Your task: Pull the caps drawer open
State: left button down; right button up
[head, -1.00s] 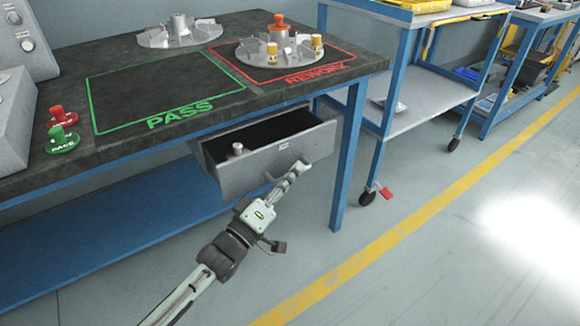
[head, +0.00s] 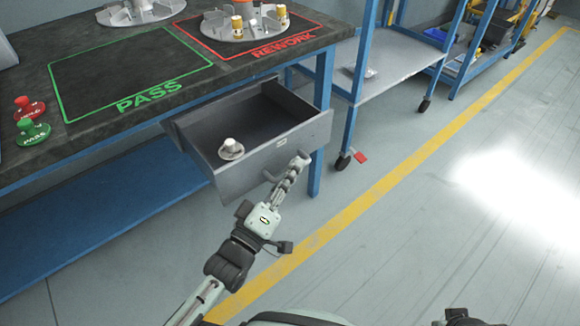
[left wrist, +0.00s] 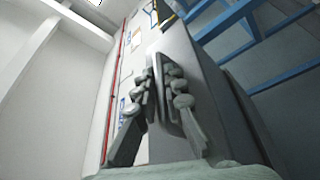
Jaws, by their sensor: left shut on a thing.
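The caps drawer (head: 262,165) is a grey drawer under the bench's front edge, pulled well out, with its dark inside showing. A pale metal piece with a round flange (head: 231,150) sits inside near the front left. My left gripper (head: 295,168) is shut on the handle (head: 303,161) at the drawer's front. In the left wrist view the fingers of my left gripper (left wrist: 170,98) close from both sides around the handle, with the grey drawer front behind. My right gripper cannot be made out; only dark parts of my body show at the bottom edge.
A blue bench leg (head: 322,115) stands right of the drawer. A blue wheeled cart (head: 395,65) stands beyond; the floor right is clear.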

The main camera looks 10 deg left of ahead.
pick_arm(q)
jog(key=c, duration=1.6)
grip_release()
jog(key=v, duration=0.7)
jog(key=shift+s, duration=0.25)
jog(key=shift+a+f, duration=0.1)
jog(key=shift+f, duration=0.05)
